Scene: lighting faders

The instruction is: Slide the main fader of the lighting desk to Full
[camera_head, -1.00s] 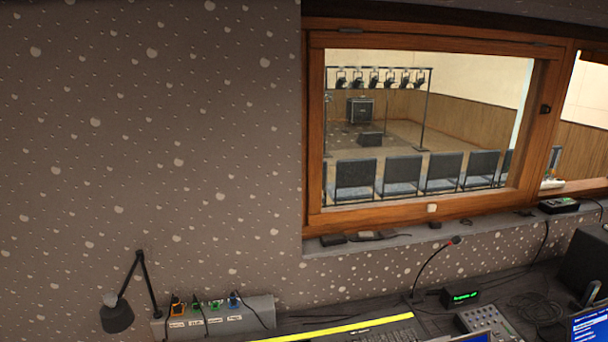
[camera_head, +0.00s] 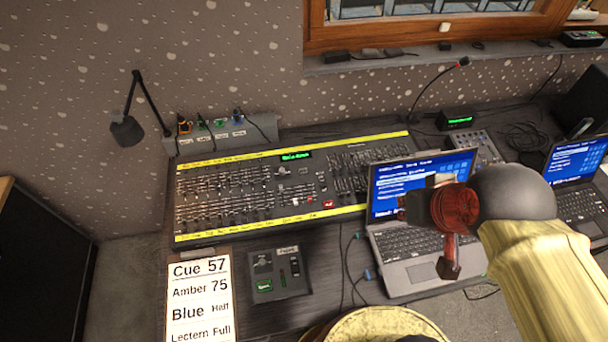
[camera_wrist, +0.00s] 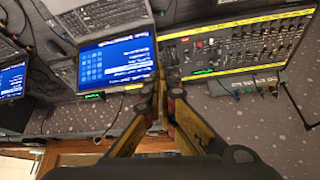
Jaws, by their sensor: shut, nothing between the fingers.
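The lighting desk (camera_head: 262,205) is a wide dark console with yellow strips along its front and back edges, rows of small faders and a green display. It also shows in the wrist view (camera_wrist: 225,58). White and red caps (camera_head: 302,200) stand right of its middle, near a red button (camera_head: 328,204). I cannot tell which cap is the main fader, or its setting. My gripper (camera_wrist: 168,92) is shut and empty. In the head view its red-brown body (camera_head: 455,208) hangs over the laptop, right of the desk and apart from it; its fingertips are hard to make out there.
A laptop (camera_head: 418,250) stands right of the desk. A small panel box (camera_head: 280,275) and a sheet of cue levels (camera_head: 200,300) lie in front. A lamp (camera_head: 127,130) and connector box (camera_head: 222,134) stand behind. A gooseneck microphone (camera_head: 440,85) rises at the back.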

